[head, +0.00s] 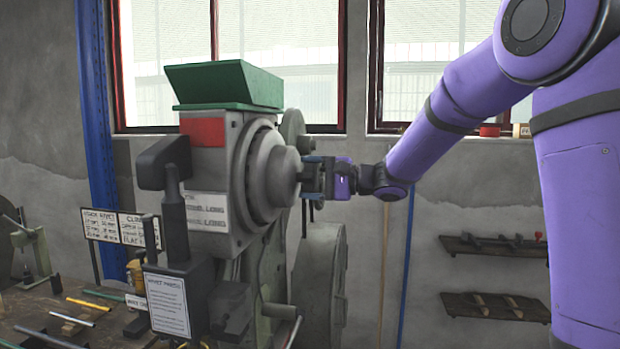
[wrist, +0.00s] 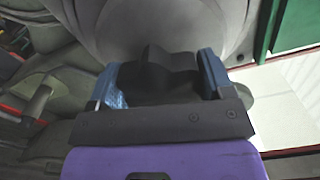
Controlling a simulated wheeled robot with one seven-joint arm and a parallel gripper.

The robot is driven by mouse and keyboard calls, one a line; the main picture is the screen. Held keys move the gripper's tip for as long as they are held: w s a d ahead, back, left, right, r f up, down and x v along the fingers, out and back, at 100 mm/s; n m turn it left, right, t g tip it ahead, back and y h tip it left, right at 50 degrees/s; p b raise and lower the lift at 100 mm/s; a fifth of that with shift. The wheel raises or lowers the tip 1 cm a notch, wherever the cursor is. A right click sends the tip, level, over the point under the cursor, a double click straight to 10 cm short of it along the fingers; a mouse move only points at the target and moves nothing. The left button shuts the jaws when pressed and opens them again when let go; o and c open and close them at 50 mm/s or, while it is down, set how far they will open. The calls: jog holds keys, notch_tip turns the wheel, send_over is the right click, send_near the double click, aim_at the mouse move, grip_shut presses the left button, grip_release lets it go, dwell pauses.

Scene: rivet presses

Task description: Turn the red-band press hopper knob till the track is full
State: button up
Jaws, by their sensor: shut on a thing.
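The red-band press (head: 206,132) stands left of centre in the head view, with a red band on its grey head and a green hopper (head: 226,84) on top. A round grey hub (head: 274,168) sits on its right side, and my gripper (head: 312,176) reaches it from the right. In the wrist view the blue fingers of my gripper (wrist: 160,82) are shut on the dark, lobed hopper knob (wrist: 168,68), one finger on each side. The hub (wrist: 150,25) fills the space behind the knob. The track and how full it is cannot be made out.
A workbench (head: 30,310) with loose tools lies at lower left. Sign boards (head: 118,228) stand behind the press. A large grey wheel (head: 320,285) is below my gripper. Wall shelves (head: 495,246) hang at right; windows are behind.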

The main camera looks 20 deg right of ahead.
jog(key=n, duration=0.5)
jog(key=shift+f+n, duration=0.3)
jog(key=n, duration=0.5)
jog(key=shift+f, duration=0.2)
jog(key=shift+n, duration=0.4)
jog(key=o, duration=0.9)
jog(key=shift+o, duration=0.2)
jog(key=shift+d, duration=0.1)
jog(key=shift+d, duration=0.1)
jog(key=v, duration=1)
jog(key=shift+s+d, duration=0.15)
jog(key=shift+d, duration=0.05)
